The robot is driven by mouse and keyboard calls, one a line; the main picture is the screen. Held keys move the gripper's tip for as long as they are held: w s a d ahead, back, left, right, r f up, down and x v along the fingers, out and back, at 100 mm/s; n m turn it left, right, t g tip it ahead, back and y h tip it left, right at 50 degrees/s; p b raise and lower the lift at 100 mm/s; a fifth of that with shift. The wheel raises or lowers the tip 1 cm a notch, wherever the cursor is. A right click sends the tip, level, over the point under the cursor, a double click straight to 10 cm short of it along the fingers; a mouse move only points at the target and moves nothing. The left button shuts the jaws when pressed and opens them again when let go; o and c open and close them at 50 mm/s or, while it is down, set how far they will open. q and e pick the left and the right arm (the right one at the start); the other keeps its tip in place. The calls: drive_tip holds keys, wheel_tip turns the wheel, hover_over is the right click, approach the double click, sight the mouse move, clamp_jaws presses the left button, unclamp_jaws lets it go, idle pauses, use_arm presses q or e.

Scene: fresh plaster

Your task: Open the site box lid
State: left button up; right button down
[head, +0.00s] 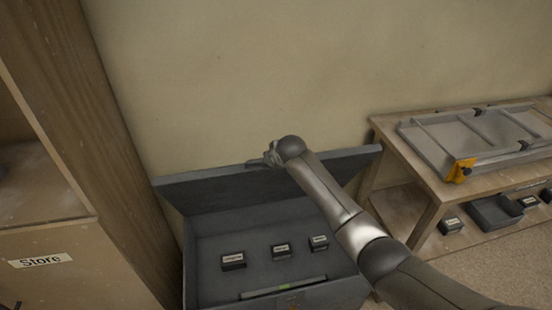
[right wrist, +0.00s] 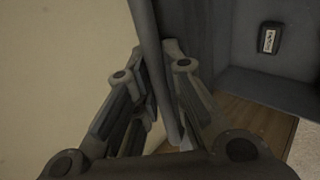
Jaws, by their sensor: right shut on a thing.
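The dark grey site box (head: 215,290) stands on the floor against the wall, with its inside showing. Its lid (head: 205,188) is raised at the back, its top edge running across below the wall. My right gripper (head: 266,160) is at the middle of the lid's top edge. In the right wrist view the gripper (right wrist: 155,85) has its fingers on both sides of the lid edge (right wrist: 151,45), shut on it. The fingertips are partly hidden in the head view. My left gripper is not in view.
Several small labelled dark blocks (head: 233,260) lie inside the box. A wooden cabinet marked Store (head: 45,262) stands close on the left. A wooden bench (head: 388,138) with a grey frame (head: 430,150) is on the right; bins and blocks sit on its lower shelf.

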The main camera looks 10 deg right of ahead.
drive_tip(key=c, duration=1.5)
unclamp_jaws()
drive_tip(key=shift+v, duration=6)
drive_tip(key=shift+a, duration=0.1)
